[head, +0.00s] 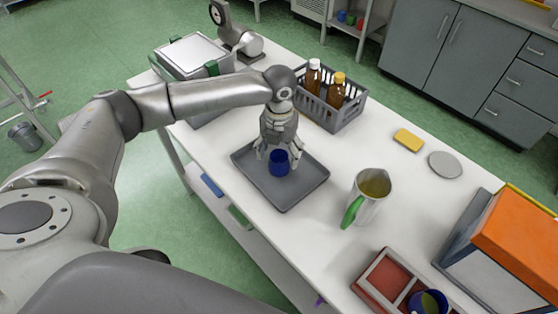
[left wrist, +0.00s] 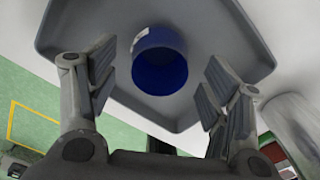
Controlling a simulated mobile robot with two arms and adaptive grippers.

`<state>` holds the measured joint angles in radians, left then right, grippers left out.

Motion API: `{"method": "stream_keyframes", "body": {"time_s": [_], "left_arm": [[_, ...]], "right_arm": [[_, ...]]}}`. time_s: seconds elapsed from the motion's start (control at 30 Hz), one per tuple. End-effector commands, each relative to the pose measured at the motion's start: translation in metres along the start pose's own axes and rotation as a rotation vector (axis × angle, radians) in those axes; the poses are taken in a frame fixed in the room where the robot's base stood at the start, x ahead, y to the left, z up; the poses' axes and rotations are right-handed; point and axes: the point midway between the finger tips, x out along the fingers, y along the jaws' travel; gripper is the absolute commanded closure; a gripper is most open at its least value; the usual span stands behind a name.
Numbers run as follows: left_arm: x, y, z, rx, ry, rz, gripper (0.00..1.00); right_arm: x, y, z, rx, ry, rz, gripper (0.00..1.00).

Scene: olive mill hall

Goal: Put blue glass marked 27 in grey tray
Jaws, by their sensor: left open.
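A blue glass (head: 279,162) stands upright in the grey tray (head: 296,193) on the white table; no number is readable on it. In the left wrist view the blue glass (left wrist: 160,62) sits on the grey tray (left wrist: 215,22), between the spread fingers but apart from them. My left gripper (head: 272,155) is open just above the tray, around the glass; its fingers also show in the left wrist view (left wrist: 155,85). Another blue glass (head: 428,303) with yellow-green contents sits in a compartment of the red-lined box at the front right. My right gripper is not in view.
A grey crate (head: 345,118) with bottles stands behind the tray. A metal jug (head: 367,195) with a green handle stands right of it. A yellow sponge (head: 408,140), a grey disc (head: 445,165) and an orange-topped box (head: 520,240) are farther right.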

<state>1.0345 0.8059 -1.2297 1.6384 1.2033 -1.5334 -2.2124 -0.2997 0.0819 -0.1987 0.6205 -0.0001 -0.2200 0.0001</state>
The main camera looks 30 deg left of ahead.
Motion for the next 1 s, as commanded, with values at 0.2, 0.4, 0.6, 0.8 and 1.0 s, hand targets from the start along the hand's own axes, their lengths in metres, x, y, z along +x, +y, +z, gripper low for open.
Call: {"method": "stream_keyframes", "body": {"time_s": [0.2, 0.4, 0.6, 0.8, 1.0], "left_arm": [[-0.047, 0.000, 0.001, -0.001, -0.005, -0.002, 0.28], [-0.076, 0.000, 0.001, 0.000, -0.002, -0.001, 0.28], [-0.084, 0.000, 0.000, 0.000, 0.001, 0.000, 0.28], [-0.084, 0.000, 0.000, 0.000, 0.001, 0.000, 0.28], [-0.084, 0.000, 0.000, 0.000, 0.001, 0.000, 0.28]], "right_arm": [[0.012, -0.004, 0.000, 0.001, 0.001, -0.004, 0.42], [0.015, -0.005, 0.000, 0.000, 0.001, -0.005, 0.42], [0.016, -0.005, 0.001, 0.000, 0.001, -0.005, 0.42], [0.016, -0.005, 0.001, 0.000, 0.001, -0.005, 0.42], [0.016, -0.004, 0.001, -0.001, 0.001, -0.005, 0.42]]}}
